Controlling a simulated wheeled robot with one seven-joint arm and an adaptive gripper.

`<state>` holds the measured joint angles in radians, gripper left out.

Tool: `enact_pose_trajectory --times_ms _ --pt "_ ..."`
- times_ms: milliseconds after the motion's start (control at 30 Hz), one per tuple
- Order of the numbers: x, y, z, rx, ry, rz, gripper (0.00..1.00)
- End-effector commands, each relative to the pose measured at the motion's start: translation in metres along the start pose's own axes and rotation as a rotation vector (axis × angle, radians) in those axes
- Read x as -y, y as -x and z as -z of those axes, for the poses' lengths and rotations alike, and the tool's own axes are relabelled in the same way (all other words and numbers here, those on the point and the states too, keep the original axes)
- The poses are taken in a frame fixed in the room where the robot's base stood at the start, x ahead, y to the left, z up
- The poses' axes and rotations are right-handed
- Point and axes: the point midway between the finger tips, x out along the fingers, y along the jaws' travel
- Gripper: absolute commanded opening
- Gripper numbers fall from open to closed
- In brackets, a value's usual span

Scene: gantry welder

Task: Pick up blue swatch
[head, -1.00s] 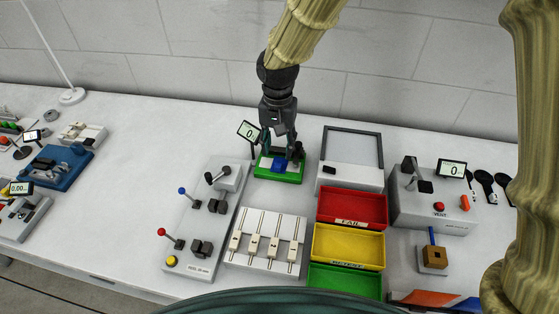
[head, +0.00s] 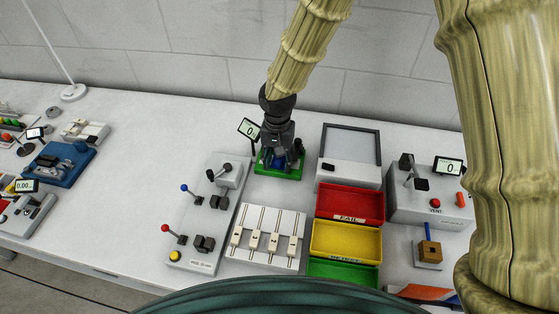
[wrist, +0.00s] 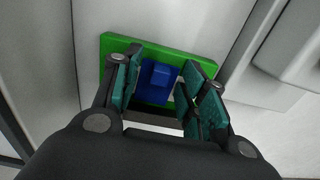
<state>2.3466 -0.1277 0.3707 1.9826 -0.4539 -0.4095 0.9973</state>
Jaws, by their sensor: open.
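The blue swatch (wrist: 158,80) lies on a green tray (wrist: 116,42) and has a raised blue block on top. In the head view the green tray (head: 264,170) stands at the back of the table, with the swatch (head: 279,163) mostly hidden by my gripper. My gripper (wrist: 158,92) is open in the wrist view, its teal-padded fingers to the left and right of the swatch. I cannot tell whether the fingers touch it. In the head view my gripper (head: 280,156) points down over the tray.
A small display (head: 249,128) stands left of the tray. A grey lever unit (head: 205,215) is in front on the left, and a white slider panel (head: 267,238) in front. Red (head: 350,188), yellow (head: 345,224) and green (head: 343,262) bins are at the right.

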Motion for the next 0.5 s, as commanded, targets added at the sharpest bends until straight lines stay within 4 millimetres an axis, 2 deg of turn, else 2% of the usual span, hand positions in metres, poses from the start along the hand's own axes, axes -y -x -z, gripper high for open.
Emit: enact_pose_trajectory --times_ms 267,467,500 --pt "-0.0001 -0.0017 0.0001 -0.001 0.0 0.0 0.43" --pt "-0.0001 -0.0015 0.0001 -0.001 0.0 0.0 0.06" --pt "-0.0001 -0.0015 0.0001 -0.001 0.0 0.0 0.06"
